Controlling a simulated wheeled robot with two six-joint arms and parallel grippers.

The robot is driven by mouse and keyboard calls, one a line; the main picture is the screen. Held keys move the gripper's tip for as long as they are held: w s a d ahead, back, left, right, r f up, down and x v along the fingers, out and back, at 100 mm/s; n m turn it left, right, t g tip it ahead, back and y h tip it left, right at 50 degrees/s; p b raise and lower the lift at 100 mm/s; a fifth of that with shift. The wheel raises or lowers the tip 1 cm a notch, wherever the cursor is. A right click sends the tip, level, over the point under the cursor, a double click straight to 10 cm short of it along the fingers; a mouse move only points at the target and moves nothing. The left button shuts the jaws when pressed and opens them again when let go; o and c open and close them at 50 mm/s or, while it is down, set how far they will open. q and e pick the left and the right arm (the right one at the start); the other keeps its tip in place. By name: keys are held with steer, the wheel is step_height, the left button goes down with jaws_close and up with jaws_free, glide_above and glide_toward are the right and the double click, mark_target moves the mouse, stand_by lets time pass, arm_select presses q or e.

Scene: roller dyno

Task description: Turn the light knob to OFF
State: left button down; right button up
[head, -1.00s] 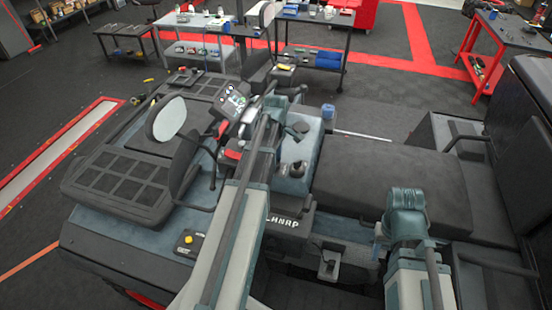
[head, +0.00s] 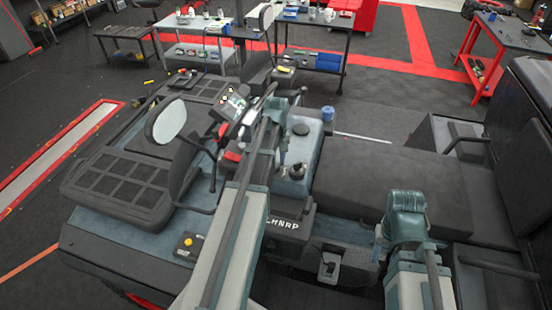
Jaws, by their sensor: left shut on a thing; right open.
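The dashboard panel with its small lit screen (head: 234,103) stands left of centre, behind the steering wheel. My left arm reaches up to it from the bottom. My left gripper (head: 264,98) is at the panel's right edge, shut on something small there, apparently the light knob. The knob itself is hidden by the gripper and wrist, so its setting cannot be read. My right arm shows at the lower right, but its gripper is not visible.
A round mirror (head: 169,120) and the steering wheel (head: 213,165) stand left of my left arm. A console (head: 297,150) and dark seat (head: 385,170) lie to its right. A yellow-button box (head: 188,246) sits at the lower left. Workbenches stand behind.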

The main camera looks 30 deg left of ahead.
mark_target(276, 165)
arm_select(q)
steer(key=m, duration=0.4)
steer(key=shift+m, duration=2.5)
steer(key=c, duration=0.5)
jaws_free()
steer(key=shift+r, duration=0.1)
step_height(276, 165, up, 15)
steer(key=p, duration=1.5)
